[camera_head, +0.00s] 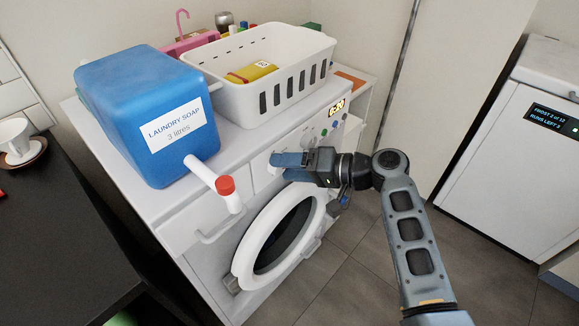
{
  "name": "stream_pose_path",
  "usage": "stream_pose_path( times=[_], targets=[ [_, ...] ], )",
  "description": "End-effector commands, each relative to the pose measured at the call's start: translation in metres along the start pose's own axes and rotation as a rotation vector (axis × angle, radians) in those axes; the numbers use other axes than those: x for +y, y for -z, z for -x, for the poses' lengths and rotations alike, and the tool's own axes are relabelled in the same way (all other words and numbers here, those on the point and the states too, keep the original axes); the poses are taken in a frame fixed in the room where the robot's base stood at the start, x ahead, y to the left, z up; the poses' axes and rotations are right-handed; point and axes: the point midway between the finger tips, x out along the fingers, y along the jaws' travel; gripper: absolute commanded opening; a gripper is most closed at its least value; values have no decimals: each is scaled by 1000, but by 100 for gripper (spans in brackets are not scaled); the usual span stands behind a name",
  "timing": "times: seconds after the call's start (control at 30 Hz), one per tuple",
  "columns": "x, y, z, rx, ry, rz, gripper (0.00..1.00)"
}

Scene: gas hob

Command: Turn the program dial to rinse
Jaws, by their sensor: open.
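The white washing machine (254,183) stands in the middle of the camera_head view, with its round door (246,262) below the control panel. A small display (337,107) and several coloured buttons show at the panel's right end. My gripper (276,160) is at the panel's left part, just above the door, with its blue-grey fingers pointing left. It is open. The fingers and gripper body cover part of the panel. The program dial cannot be made out clearly, and I cannot tell whether the fingers are around it or touch it.
A blue laundry soap jug (125,105) with a red-capped spout (226,186) overhangs the machine's front left. A white basket (265,92) stands behind the panel. A dark counter (60,250) is at left, another white appliance (515,160) at right. Floor between is free.

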Motion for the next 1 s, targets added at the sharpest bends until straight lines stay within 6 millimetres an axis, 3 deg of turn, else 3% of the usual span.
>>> stream_pose_path(
  times=[0.53,1.0],
  targets=[
    [1,0,70,1,-1,0,68],
    [1,0,78,0,-1,-1,68]
  ],
)
